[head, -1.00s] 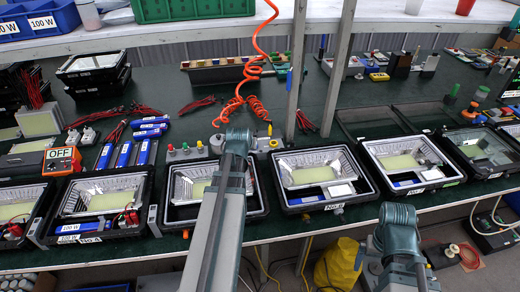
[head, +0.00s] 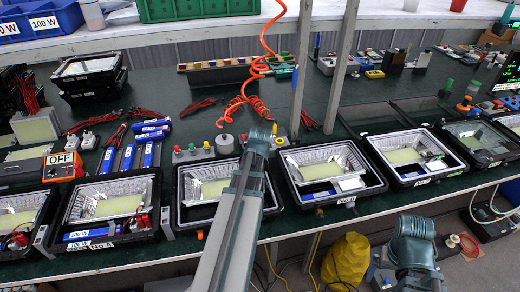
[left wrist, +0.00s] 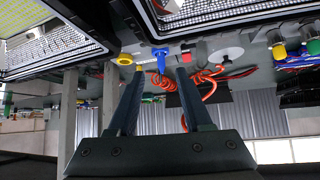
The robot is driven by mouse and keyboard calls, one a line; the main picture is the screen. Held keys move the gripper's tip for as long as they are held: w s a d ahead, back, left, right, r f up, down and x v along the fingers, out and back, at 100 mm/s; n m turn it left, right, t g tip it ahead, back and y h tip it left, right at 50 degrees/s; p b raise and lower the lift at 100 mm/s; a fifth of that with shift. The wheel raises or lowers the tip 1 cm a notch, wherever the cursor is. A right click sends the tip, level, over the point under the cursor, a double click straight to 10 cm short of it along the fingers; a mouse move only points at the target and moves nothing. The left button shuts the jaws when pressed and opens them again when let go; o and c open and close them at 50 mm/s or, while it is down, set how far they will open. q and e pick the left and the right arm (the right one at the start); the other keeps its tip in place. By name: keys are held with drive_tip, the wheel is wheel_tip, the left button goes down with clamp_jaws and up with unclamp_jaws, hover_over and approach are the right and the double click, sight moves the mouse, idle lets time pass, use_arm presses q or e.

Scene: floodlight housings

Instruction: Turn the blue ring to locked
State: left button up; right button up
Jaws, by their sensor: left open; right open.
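In the left wrist view, a small blue fitting (left wrist: 160,54) with a narrow stem shows between and just beyond the fingertips of my left gripper (left wrist: 160,72). It looks like the blue ring's part; its lock marks are too small to read. My left gripper is open and empty, and I cannot tell whether it touches the fitting. In the head view my left arm reaches over the bench between two housings and hides the fitting and the fingers. My right arm is at the lower right, in front of the bench; its gripper (head: 384,277) is low and its fingers are hardly distinguishable.
The orange coiled hose (head: 258,105) hangs behind. Floodlight housings (head: 330,172) line the front edge. A metal post (head: 301,80) rises nearby.

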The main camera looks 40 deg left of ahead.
use_arm(q)
drive_tip(key=b+x, duration=0.7)
drive_tip(key=x, duration=0.4)
drive_tip(key=shift+w+a+f+b, duration=0.15)
drive_tip(key=shift+a+f+b, duration=0.05)
drive_tip(key=shift+f+b, duration=0.1)
drive_tip(key=shift+d+r, duration=0.1)
drive_tip(key=shift+r, duration=0.05)
clamp_jaws()
